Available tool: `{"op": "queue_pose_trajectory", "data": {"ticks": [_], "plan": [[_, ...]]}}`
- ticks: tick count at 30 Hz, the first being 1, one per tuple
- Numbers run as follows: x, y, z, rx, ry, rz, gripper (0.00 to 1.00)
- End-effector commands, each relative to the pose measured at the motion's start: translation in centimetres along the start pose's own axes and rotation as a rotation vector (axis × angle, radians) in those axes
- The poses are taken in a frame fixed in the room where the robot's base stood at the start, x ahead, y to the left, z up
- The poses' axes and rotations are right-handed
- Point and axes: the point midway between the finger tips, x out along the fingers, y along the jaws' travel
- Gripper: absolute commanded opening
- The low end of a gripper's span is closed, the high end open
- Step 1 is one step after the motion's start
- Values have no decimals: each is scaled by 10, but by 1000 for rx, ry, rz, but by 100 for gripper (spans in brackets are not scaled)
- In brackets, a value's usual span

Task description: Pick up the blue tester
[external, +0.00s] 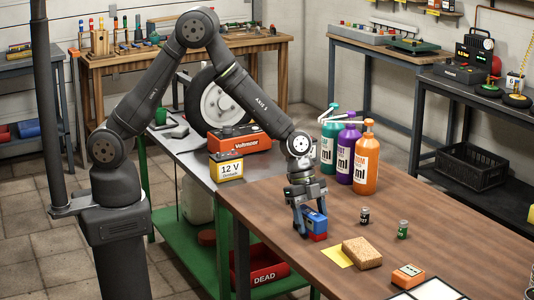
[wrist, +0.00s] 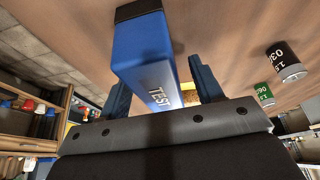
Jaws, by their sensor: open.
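The blue tester (external: 315,220) is on the wooden workbench, with a red part at its lower edge. In the wrist view it is a long blue box (wrist: 143,52) with a dark end and the letters TEST on its side. My gripper (external: 309,212) is over the tester from above, pointing down. In the wrist view its open fingers (wrist: 162,78) stand on either side of the tester, with a gap visible on the right. Contact on the left side cannot be told. The gripper body hides the tester's near end.
Two small cells, a dark one (external: 364,216) and a green one (external: 403,229), stand to the right. Several bottles (external: 365,160) stand behind. A 12 V battery (external: 227,167) is left.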

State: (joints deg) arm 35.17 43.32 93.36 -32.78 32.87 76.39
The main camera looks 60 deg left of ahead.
Motion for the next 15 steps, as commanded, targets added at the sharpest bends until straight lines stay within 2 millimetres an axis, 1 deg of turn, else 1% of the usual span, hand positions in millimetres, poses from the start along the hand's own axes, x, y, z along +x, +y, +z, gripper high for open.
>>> {"op": "queue_pose_trajectory", "data": {"ticks": [3, 4, 8, 9, 11, 12, 15], "plan": [[0, 0, 0, 0, 0, 0, 60], [0, 0, 0, 0, 0, 0, 56], [0, 0, 0, 0, 0, 0, 31], [0, 0, 0, 0, 0, 0, 23], [0, 0, 0, 0, 0, 0, 11], [-1, 0, 0, 0, 1, -1, 7], [-1, 0, 0, 0, 1, -1, 7]]}}
